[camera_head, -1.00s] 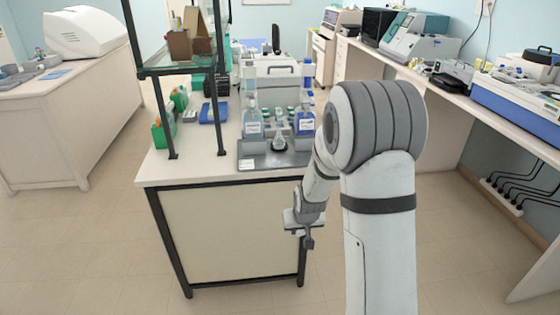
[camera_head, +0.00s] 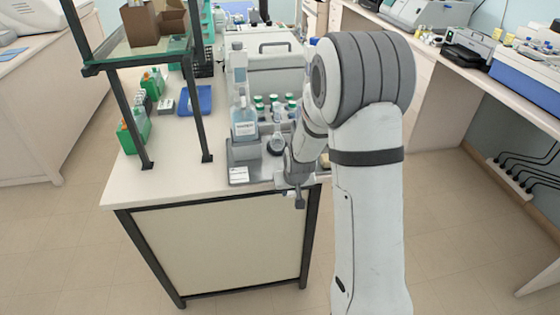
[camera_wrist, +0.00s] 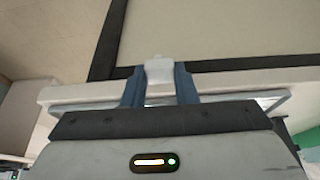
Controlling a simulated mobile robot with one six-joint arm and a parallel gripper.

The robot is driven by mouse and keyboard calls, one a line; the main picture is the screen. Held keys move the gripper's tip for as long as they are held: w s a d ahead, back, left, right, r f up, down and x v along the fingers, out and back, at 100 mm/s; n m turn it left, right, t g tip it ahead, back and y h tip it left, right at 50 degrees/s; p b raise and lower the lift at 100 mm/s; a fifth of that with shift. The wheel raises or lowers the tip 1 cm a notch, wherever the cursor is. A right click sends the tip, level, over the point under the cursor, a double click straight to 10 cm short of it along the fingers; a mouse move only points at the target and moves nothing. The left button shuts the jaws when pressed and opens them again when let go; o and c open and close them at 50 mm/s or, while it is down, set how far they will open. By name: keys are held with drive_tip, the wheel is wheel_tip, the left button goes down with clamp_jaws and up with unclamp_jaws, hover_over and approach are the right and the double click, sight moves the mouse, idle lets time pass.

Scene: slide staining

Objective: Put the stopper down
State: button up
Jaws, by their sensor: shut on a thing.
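My gripper (camera_head: 293,193) is at the front edge of the bench in the head view. In the wrist view my gripper (camera_wrist: 159,84) has its two blue-grey fingers shut on a pale stopper (camera_wrist: 159,71) between them. The bench edge and its dark frame lie behind the stopper in that view. My arm hides the right part of the tray.
The bench top (camera_head: 130,185) is clear at its front left. A black shelf post (camera_head: 197,110) stands left of the tray. Green boxes (camera_head: 135,127) and a blue tray (camera_head: 196,100) lie further left. Several green-capped bottles (camera_head: 274,98) stand behind the flask.

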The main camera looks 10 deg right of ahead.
drive_tip(key=shift+w+a+r, duration=0.1)
drive_tip(key=shift+w, duration=0.05)
